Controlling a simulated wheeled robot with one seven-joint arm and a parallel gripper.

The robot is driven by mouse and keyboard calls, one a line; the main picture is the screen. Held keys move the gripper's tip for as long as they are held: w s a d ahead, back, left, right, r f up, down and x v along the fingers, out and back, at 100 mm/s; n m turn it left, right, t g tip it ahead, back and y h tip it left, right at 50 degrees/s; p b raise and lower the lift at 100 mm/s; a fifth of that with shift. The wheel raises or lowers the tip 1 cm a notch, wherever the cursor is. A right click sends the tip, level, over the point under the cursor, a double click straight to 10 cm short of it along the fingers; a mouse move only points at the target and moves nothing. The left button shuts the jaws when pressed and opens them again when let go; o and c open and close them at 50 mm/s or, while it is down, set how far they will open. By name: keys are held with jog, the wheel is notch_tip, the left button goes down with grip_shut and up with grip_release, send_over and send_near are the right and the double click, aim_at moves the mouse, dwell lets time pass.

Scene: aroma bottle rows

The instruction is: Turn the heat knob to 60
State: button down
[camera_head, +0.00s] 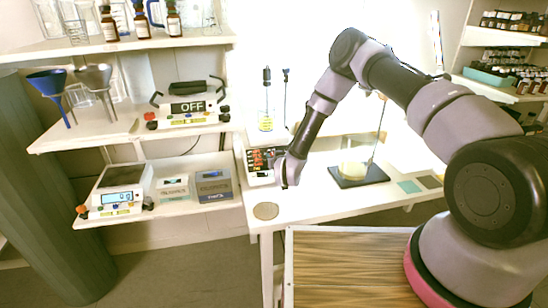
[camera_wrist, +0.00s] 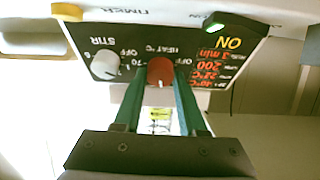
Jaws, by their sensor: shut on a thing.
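The heat knob (camera_wrist: 160,71) is a red round knob with a small pale pointer mark, on a dark panel (camera_wrist: 105,40) seen upside down in the wrist view. The label by it reads HEAT °C, with OFF and 70 marked around it. My gripper (camera_wrist: 159,84) has its two greenish fingers on either side of the knob, shut on it. In the head view, my gripper (camera_head: 285,184) is at the front of the white hotplate unit (camera_head: 260,178); the knob is hidden there. The small dial numbers are mostly too blurred to read.
A white STIR knob (camera_wrist: 106,66) sits beside the heat knob. A lit green ON switch (camera_wrist: 214,25) and a red-lettered display (camera_wrist: 209,66) are on the same panel. A round cork mat (camera_head: 265,211) lies near the table's front edge.

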jog(key=m+h, duration=0.1)
jog(key=m, duration=0.2)
jog(key=m+h, duration=0.1)
jog(key=m, duration=0.3)
jog(key=shift+a+m+h, duration=0.2)
jog(key=shift+m+h, duration=0.1)
jog(key=m, duration=0.2)
jog(key=m+g+h, duration=0.1)
jog(key=m, duration=0.1)
jog(key=shift+r+m+h, duration=0.1)
jog(key=shift+m+h, duration=0.2)
jog(key=shift+m, duration=0.1)
jog(key=shift+m+g+h, duration=0.4)
jog(key=shift+m, duration=1.1)
jog(key=shift+c, duration=2.3)
grip_release()
